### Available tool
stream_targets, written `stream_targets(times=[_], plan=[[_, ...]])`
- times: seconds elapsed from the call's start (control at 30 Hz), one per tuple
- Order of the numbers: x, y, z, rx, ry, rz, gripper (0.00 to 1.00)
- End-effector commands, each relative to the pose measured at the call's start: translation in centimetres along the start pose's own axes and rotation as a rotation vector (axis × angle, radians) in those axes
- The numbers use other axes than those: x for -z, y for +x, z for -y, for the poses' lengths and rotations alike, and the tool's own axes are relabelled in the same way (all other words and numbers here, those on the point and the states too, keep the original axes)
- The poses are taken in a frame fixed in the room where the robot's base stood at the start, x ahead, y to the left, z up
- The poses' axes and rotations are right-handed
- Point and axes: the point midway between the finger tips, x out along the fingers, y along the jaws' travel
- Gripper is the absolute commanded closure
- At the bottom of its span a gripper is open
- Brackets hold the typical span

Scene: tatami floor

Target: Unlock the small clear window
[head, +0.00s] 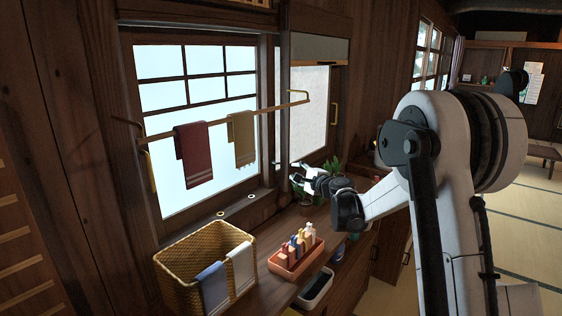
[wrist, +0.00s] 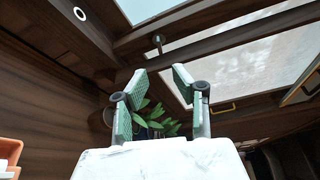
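The window with clear panes (head: 196,85) is on the wall at the left, with a dark wooden grid across its upper part. A frosted window (head: 308,110) is to its right, past a dark post; it also shows in the wrist view (wrist: 235,65). A small metal knob (wrist: 157,40) stands out from the dark frame between the panes in the wrist view. I cannot tell whether it is locked. My gripper (head: 303,170) is near the post's lower part. Its fingers (wrist: 159,78) are apart and empty, short of the knob.
A rod with a red towel (head: 195,155) and a tan towel (head: 241,138) crosses the clear window. A wicker basket (head: 180,268) and an orange tray of bottles (head: 292,270) stand on the counter. A potted plant (head: 325,178) is close to my gripper.

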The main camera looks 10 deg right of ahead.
Motion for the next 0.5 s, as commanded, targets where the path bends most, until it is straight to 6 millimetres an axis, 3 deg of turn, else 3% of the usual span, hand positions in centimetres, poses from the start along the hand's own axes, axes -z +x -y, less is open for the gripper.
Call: stream_targets(times=[0.17,0.5], plan=[[-0.1,1.8,-0.2,-0.001,0.000,0.002,0.74],[-0.1,8.0,-0.2,-0.001,0.000,0.001,0.74]])
